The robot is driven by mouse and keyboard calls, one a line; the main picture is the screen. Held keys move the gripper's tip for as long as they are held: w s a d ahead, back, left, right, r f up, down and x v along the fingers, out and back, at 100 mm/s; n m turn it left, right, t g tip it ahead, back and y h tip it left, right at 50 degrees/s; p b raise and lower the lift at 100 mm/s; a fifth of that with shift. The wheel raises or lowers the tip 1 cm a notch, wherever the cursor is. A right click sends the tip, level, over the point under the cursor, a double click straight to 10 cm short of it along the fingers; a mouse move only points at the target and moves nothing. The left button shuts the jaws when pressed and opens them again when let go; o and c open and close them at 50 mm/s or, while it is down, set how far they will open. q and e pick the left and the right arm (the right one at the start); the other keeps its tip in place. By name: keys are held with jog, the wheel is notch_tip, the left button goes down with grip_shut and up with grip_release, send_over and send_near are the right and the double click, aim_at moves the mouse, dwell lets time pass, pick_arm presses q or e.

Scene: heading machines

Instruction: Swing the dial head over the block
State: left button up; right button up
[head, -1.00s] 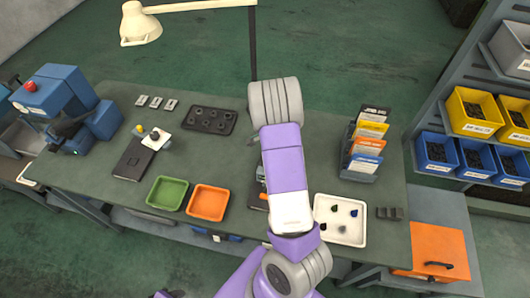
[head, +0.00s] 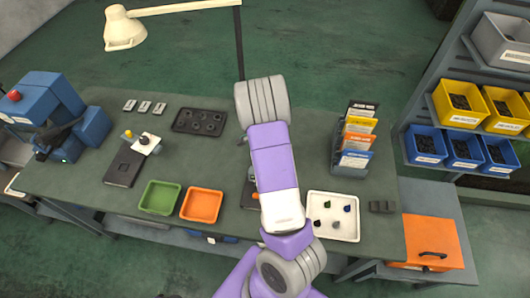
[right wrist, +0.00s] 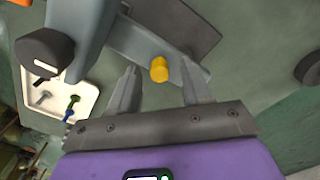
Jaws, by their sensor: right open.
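In the right wrist view a yellow knob (right wrist: 159,69) stands on a grey bar (right wrist: 135,42), beside a grey upright part with a black knob (right wrist: 45,48). A dark flat plate (right wrist: 185,25) lies beyond the bar. I cannot tell for certain which part is the dial head or the block. My right gripper (right wrist: 159,78) is open, its fingers on either side of the yellow knob in the picture; contact is not clear. In the head view my right arm hides most of this device. My left gripper is not in view.
On the bench (head: 75,180) are a green tray (head: 160,197), an orange tray (head: 201,205), a white tray (head: 356,208) with small parts, a card rack (head: 353,150) and a black tray (head: 200,121). A blue machine (head: 45,110) and a lamp (head: 124,32) stand left.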

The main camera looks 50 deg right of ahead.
notch_tip(320, 180, up, 7)
jog(key=shift+r+p, duration=0.2)
jog(key=shift+p, duration=0.2)
dwell(0.5)
